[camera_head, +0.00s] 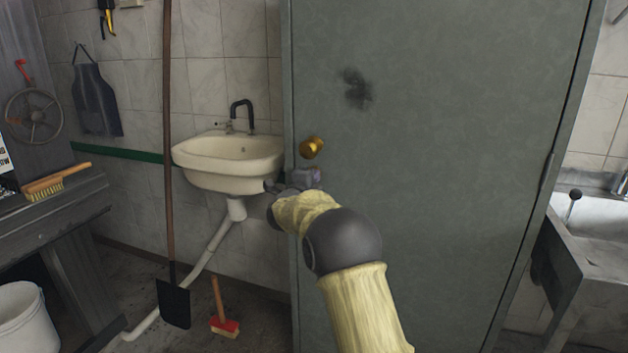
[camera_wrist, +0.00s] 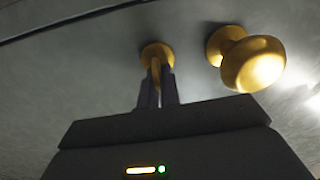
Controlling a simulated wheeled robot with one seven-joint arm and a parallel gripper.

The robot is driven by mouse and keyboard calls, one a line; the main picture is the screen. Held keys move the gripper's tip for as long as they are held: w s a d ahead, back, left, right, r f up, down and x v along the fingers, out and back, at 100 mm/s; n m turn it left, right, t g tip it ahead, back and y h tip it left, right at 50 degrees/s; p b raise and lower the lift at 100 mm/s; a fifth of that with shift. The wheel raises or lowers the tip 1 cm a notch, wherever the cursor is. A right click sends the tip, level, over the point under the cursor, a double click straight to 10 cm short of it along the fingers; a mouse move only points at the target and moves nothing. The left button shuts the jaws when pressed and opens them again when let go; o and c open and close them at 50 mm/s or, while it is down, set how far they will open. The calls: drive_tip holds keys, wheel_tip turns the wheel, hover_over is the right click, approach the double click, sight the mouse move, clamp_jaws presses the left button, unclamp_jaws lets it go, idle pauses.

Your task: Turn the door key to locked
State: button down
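The grey-green door (camera_head: 450,150) fills the right half of the head view. Its round brass knob (camera_head: 311,147) is just above my gripper (camera_head: 306,178), and the knob also shows at right in the wrist view (camera_wrist: 252,63). In the wrist view a brass key (camera_wrist: 155,67) sits at a round brass plate (camera_wrist: 157,51) on the door beside the knob. My gripper's two dark fingers (camera_wrist: 157,88) are close together on either side of the key and appear closed on it. In the head view the key is hidden.
A wall sink (camera_head: 230,160) stands left of the door. A long-handled shovel (camera_head: 173,300) and a red brush (camera_head: 224,327) stand in front of it. A bench (camera_head: 40,215) and a white bucket (camera_head: 25,320) are at far left. A metal basin (camera_head: 595,250) is at right.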

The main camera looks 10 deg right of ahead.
drive_tip(key=c, duration=1.6)
unclamp_jaws()
drive_tip(key=shift+a, duration=0.1)
drive_tip(key=v, duration=1.7)
drive_tip(key=shift+s+a+r, duration=0.1)
drive_tip(key=shift+s, duration=0.05)
